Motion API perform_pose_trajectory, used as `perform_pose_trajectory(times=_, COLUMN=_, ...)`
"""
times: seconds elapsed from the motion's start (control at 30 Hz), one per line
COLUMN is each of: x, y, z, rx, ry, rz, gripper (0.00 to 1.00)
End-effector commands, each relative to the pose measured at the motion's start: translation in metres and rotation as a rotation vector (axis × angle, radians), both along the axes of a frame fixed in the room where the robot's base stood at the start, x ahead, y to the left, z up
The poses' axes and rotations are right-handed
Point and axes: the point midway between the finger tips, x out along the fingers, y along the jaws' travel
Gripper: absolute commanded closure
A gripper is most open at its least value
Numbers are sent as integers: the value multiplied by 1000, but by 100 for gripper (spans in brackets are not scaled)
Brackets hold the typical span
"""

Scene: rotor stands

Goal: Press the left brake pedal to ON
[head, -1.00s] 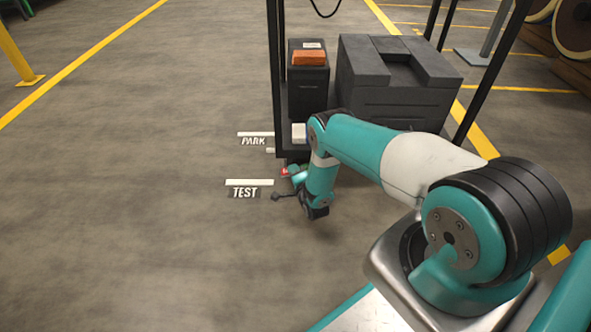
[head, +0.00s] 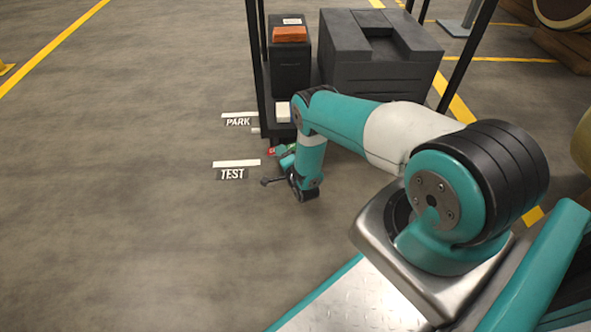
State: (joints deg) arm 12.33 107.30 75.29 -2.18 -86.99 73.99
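A small red-marked part (head: 271,151) with a bit of green beside it shows low at the near left corner of the dark cart (head: 257,85). It may be the left brake pedal; its shape and ON or OFF setting are too small and too covered to tell. My gripper (head: 268,181) is at the low end of my arm, just in front of that corner and near the floor. Only a small dark tip shows to the left of my wrist; the fingers cannot be made out. Contact with the pedal cannot be told.
The cart carries a black box with an orange block (head: 290,34) and a large dark grey case (head: 380,60). Floor strips marked PARK (head: 238,115) and TEST (head: 236,164) lie left of the cart. The floor to the left is open.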

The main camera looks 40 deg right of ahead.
Motion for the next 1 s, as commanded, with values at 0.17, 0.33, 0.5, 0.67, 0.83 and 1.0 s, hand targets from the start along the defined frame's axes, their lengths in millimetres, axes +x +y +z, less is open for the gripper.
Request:
perform_pose_trajectory(times=0.17, x=-45, y=10, z=11, rx=1, ry=8, rz=1, gripper=62)
perform_pose_trajectory(times=0.33, x=-88, y=19, z=14, rx=1, ry=7, rz=0, gripper=62)
perform_pose_trajectory(times=0.5, x=-123, y=27, z=16, rx=0, ry=6, rz=1, gripper=62)
perform_pose_trajectory(times=0.67, x=-143, y=31, z=17, rx=0, ry=2, rz=1, gripper=62)
perform_pose_trajectory(times=0.83, x=-150, y=32, z=16, rx=0, ry=1, rz=1, gripper=62)
perform_pose_trajectory(times=1.0, x=-150, y=32, z=15, rx=0, ry=1, rz=1, gripper=62)
